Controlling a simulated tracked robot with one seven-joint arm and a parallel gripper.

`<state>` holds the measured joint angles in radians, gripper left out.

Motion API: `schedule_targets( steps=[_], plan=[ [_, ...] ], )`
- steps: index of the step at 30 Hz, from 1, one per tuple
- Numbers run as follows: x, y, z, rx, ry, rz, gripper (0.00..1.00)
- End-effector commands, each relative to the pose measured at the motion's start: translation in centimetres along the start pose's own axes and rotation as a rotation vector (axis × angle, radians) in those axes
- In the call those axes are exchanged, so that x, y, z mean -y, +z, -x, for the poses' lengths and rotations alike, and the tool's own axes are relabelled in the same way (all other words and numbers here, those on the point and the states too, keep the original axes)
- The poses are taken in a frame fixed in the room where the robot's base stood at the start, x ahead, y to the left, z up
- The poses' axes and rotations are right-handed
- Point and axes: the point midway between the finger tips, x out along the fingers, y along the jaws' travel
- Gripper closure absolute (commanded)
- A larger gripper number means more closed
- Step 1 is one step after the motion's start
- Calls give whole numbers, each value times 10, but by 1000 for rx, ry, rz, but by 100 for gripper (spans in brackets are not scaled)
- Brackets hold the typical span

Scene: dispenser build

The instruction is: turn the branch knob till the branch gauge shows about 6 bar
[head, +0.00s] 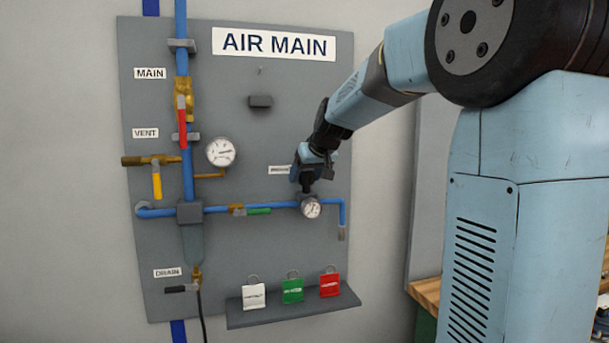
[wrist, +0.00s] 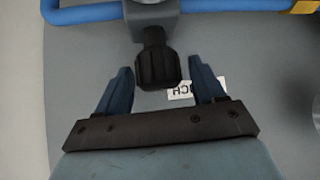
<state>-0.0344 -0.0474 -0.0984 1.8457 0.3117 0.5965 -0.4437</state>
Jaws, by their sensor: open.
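The branch gauge (head: 311,208), a small white dial, sits on the blue branch pipe (head: 270,207) just below my gripper in the head view. Its needle is too small to read surely. The black ribbed branch knob (wrist: 157,60) hangs from a grey regulator body (wrist: 152,8) in the wrist view. My gripper (wrist: 160,72) is open, with one blue finger on each side of the knob. Gaps show between the fingers and the knob, which reaches partway between them. In the head view my gripper (head: 306,178) is at the regulator and largely hides the knob.
The grey AIR MAIN panel (head: 235,110) carries a larger gauge (head: 221,152), a red-handled valve (head: 182,120), a yellow handle (head: 156,182) and a green handle (head: 259,211). A shelf (head: 290,308) below holds white, green and red tags. The branch label (wrist: 182,92) is partly covered by a finger.

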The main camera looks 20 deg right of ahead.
Motion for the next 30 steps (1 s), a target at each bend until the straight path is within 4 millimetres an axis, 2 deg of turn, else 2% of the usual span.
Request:
schedule_targets(
  steps=[2, 18, 30],
  plan=[
    [0, 0, 0, 0, 0, 0, 32],
    [0, 0, 0, 0, 0, -1, 84],
    [0, 1, 0, 6, 66, -66, 84]
  ],
)
